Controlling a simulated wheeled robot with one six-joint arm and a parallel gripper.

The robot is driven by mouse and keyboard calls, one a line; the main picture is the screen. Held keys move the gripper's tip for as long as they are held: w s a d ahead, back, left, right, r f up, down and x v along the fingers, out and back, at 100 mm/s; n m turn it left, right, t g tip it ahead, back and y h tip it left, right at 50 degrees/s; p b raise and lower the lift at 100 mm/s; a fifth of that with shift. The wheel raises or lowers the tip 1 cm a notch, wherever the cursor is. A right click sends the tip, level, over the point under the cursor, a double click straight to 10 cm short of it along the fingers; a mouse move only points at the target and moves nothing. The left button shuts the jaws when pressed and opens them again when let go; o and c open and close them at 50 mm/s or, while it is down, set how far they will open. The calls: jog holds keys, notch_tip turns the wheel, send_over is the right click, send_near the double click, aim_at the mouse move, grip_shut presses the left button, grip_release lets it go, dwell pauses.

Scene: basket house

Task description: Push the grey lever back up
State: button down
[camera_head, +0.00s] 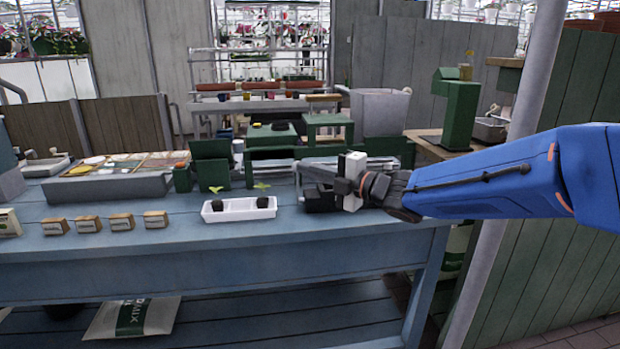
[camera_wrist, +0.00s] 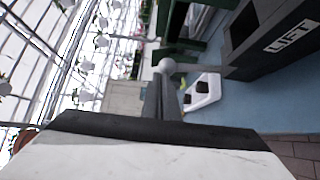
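The grey lever (camera_wrist: 195,68) shows in the wrist view as a short bar with a pale ball knob (camera_wrist: 166,66) on its end. It comes out of a dark box (camera_wrist: 265,45) marked LIFT. My gripper (camera_wrist: 161,84) is shut, its dark fingers together with no gap to be seen. The fingertips are right by the knob; I cannot tell whether they touch it. In the head view my gripper (camera_head: 337,186) is over the bench beside the dark box (camera_head: 320,200), and the lever is hidden or too small to make out.
A white tray (camera_head: 240,215) with dark plugs and seedlings stands left of the dark box on the blue bench (camera_head: 190,258). Several small labelled blocks (camera_head: 121,222) stand farther left. Green stands (camera_head: 211,165) are behind the tray. The bench front is clear.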

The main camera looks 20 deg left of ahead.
jog(key=shift+w+a+r, duration=0.4)
jog(key=shift+w+a, duration=0.05)
jog(key=shift+w, duration=0.3)
jog(key=shift+w+r, duration=0.1)
